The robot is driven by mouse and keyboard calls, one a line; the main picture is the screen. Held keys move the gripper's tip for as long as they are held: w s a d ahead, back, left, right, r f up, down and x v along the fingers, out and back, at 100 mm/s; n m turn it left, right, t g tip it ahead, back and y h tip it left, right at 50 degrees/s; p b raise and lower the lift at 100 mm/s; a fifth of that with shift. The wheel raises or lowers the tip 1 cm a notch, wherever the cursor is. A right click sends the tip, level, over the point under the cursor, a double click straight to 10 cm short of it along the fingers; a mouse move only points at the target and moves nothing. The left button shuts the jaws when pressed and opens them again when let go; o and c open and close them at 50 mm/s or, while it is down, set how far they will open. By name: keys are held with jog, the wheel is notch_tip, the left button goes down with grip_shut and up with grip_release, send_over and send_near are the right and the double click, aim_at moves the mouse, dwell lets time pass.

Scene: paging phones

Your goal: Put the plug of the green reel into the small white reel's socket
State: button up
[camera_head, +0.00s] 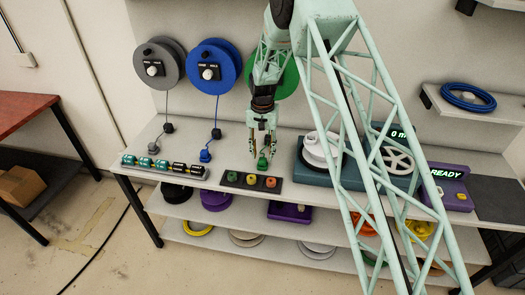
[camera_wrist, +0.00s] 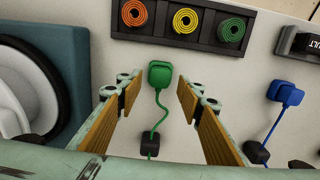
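The green plug (camera_wrist: 161,74) rests on the bench top, with a green cord running from it to a dark block (camera_wrist: 150,145). In the head view the plug (camera_head: 262,164) shows just below my gripper (camera_head: 262,148). In the wrist view my gripper (camera_wrist: 157,95) is open, its fingers to either side, with the plug just beyond the tips, apart from both. The green reel (camera_head: 289,78) hangs on the wall, partly hidden behind my arm. A small white reel (camera_head: 318,150) sits on a teal machine (camera_head: 310,174); I cannot make out its socket.
A dark tray (camera_head: 228,183) with green, yellow and orange coils lies just in front of the plug. A blue plug (camera_head: 205,156) and grey plug (camera_head: 167,140) are to the left. A rack of cylinders (camera_head: 162,165) lies at the left front. A purple READY device (camera_head: 452,188) stands right.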

aim_at(262, 160)
jog(key=shift+f+b, duration=0.6)
jog(key=shift+f, duration=1)
jog(key=c, duration=0.7)
jog(key=shift+c, duration=0.4)
jog(key=shift+r, duration=0.2)
notch_tip(262, 160, up, 23)
jog(key=p, duration=0.8)
jog(key=shift+f, duration=0.15)
dwell(1.6)
dwell(0.3)
